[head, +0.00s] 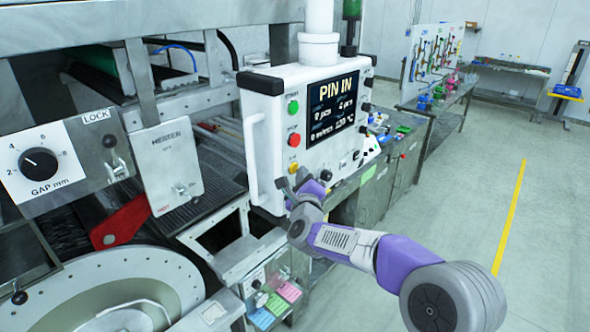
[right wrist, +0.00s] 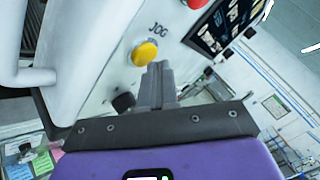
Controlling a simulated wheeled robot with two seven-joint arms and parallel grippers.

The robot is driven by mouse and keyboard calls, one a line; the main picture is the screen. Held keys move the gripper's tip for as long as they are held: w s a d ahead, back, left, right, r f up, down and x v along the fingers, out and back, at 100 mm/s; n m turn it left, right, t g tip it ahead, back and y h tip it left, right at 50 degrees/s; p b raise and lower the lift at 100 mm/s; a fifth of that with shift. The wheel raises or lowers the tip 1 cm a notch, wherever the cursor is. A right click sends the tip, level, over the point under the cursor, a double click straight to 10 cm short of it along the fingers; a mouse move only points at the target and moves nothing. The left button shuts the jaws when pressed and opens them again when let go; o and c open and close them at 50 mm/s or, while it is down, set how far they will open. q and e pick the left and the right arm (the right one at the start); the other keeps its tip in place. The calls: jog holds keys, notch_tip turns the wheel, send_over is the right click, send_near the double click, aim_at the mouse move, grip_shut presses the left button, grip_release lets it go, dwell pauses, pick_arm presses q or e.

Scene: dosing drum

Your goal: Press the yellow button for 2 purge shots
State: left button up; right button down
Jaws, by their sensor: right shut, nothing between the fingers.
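The yellow button (head: 293,168) is the lowest of the coloured buttons on the white control panel (head: 262,153). In the right wrist view the yellow button (right wrist: 144,53) sits beside the label JOG. My right gripper (head: 289,186) is just below the button in the head view. In the right wrist view its shut, empty fingertips (right wrist: 159,70) are close to the button, slightly to its lower right. I cannot tell if they touch the panel. My left gripper is not in view.
A green button (head: 293,107) and a red button (head: 294,139) are above the yellow one. The panel's screen (head: 331,107) reads PIN IN, with small figures below. A white handle (head: 253,155) stands out at the panel's left. Open floor (head: 475,200) lies to the right.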

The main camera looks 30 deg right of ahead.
jog(key=shift+w+a, duration=0.2)
jog(key=shift+w, duration=0.2)
dwell(0.3)
jog(key=shift+s+d+b, duration=0.3)
jog(key=shift+s+b, duration=0.45)
jog(key=shift+b, duration=0.2)
jog(key=s+b, duration=0.1)
jog(key=s+d+b, duration=0.1)
jog(key=s, duration=0.1)
jog(key=s+d+b, duration=0.1)
jog(key=shift+s+b, duration=0.3)
jog(key=shift+s, duration=0.05)
dwell(0.5)
